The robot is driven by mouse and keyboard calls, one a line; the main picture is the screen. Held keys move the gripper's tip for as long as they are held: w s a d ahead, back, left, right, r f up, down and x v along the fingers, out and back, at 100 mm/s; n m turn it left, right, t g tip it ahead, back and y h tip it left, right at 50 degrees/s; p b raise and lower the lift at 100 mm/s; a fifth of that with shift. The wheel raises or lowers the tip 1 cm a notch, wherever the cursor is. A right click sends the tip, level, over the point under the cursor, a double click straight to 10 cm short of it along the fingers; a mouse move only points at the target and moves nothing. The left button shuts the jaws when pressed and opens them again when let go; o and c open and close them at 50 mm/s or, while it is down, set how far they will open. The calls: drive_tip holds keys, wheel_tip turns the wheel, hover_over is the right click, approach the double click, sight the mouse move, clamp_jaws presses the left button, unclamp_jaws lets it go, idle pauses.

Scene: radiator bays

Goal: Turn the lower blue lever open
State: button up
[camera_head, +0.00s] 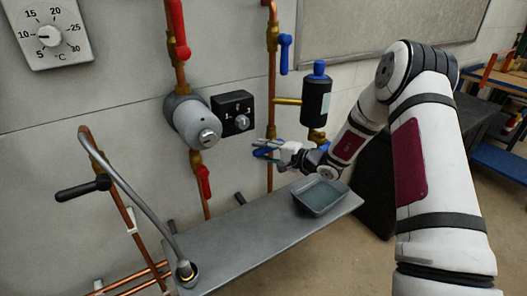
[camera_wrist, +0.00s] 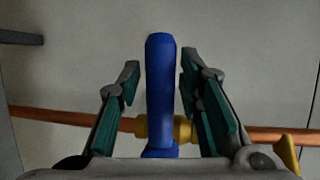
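The lower blue lever (camera_head: 262,153) is on the copper pipe in the middle of the head view, partly hidden by my gripper (camera_head: 267,147). In the wrist view the blue lever (camera_wrist: 160,85) stands across the pipe, on a brass valve body (camera_wrist: 178,129). My gripper (camera_wrist: 160,76) is open, with one finger on each side of the lever. A gap shows between the lever and each finger. The upper blue lever (camera_head: 285,54) hangs alongside the same pipe, higher up.
Red levers (camera_head: 179,30) and (camera_head: 204,181) sit on the pipe to the left, with a grey round actuator (camera_head: 194,121) and a black dial box (camera_head: 234,113). A shelf (camera_head: 240,235) with a tray (camera_head: 321,196) lies below.

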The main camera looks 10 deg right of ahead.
clamp_jaws()
